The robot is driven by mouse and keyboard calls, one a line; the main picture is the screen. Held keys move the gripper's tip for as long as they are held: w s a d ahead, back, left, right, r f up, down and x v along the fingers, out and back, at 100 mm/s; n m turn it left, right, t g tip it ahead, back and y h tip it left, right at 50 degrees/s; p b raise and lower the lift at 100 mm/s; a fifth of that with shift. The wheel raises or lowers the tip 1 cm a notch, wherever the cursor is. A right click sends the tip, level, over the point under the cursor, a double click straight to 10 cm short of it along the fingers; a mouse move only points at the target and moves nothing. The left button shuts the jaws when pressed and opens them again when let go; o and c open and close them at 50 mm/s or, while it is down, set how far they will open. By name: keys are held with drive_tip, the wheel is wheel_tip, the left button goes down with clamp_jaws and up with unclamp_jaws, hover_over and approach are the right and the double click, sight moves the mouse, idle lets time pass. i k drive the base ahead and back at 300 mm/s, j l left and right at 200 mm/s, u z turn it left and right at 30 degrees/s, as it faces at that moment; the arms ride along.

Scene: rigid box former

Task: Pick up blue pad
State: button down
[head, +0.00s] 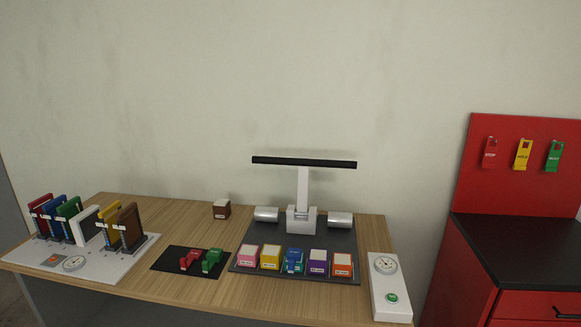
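Two blue things could be the pad, and I cannot tell for sure which one is. A blue block (294,256) sits in a row on the dark grey plate (338,233), between a yellow block (270,257) and a purple block (318,261). A small blue shaped piece (292,267) appears on or against the front of the blue block and partly hides it. A blue upright panel (56,212) also stands in the rack at the left, between a red and a green panel. My gripper is not in view.
Pink (248,255) and orange (342,265) blocks end the row. Behind it stands a post with a black crossbar (304,162) and two silver cylinders. A black mat (168,261) holds red and green pieces. A brown block (221,210) stands at the back. A white gauge box (391,300) stands right.

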sight(293, 255)
drive_tip(key=i+j+z, duration=0.1)
drive_tip(key=i, duration=0.3)
drive_tip(key=i+j+z, duration=0.1)
drive_tip(key=i, duration=0.3)
drive_tip(key=i+j+z, duration=0.1)
drive_tip(key=i+j, duration=0.15)
drive_tip(key=i, duration=0.1)
